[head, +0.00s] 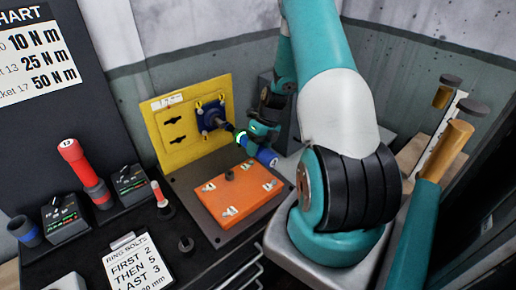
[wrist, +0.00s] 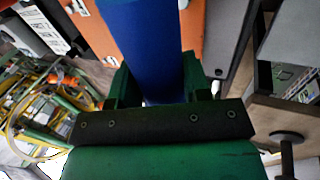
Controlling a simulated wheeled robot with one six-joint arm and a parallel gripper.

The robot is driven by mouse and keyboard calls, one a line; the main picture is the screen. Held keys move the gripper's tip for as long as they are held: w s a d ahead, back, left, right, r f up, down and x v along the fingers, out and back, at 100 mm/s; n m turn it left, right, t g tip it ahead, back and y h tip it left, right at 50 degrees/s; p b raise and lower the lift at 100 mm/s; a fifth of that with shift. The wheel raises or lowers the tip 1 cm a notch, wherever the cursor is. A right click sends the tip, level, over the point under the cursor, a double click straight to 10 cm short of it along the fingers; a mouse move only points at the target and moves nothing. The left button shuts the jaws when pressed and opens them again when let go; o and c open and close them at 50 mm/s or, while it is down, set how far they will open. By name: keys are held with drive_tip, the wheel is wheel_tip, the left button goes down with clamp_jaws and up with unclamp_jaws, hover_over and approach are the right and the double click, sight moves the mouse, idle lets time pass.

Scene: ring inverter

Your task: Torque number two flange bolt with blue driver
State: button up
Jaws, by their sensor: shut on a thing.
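My gripper (head: 257,133) is shut on the blue driver (head: 264,156), whose blue handle also shows between the green fingers in the wrist view (wrist: 150,45). In the head view the driver's dark shaft points left at the blue flange (head: 209,113) on the upright yellow panel (head: 172,133). The shaft tip appears at or very near the flange face; I cannot tell whether it sits on a bolt. The flange has small yellow parts around its rim, and bolt numbers are too small to read.
An orange plate (head: 232,203) with several small fittings lies below the panel. A red driver (head: 72,153) stands at left near two dark boxes with displays (head: 129,183) (head: 64,214). A note (head: 137,268) reads ring bolts first 2, then 5, last 3. A torque chart (head: 38,55) hangs behind.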

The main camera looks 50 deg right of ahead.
drive_tip(key=shift+w+d+r, duration=0.1)
drive_tip(key=shift+w+d, duration=0.1)
drive_tip(key=shift+w, duration=0.45)
drive_tip(key=shift+w+d+r, duration=0.1)
drive_tip(key=shift+w+d, duration=0.05)
drive_tip(key=shift+w, duration=0.45)
idle(2.4)
drive_tip(key=shift+p, duration=0.3)
drive_tip(key=shift+s+a+f+p, duration=0.1)
drive_tip(key=shift+s+a+p, duration=0.15)
drive_tip(key=shift+s, duration=0.6)
drive_tip(key=shift+s+a+p, duration=0.2)
drive_tip(key=shift+s, duration=0.65)
drive_tip(key=shift+s+a+f+p, duration=0.1)
drive_tip(key=shift+s+a+p, duration=0.15)
drive_tip(key=shift+s, duration=0.6)
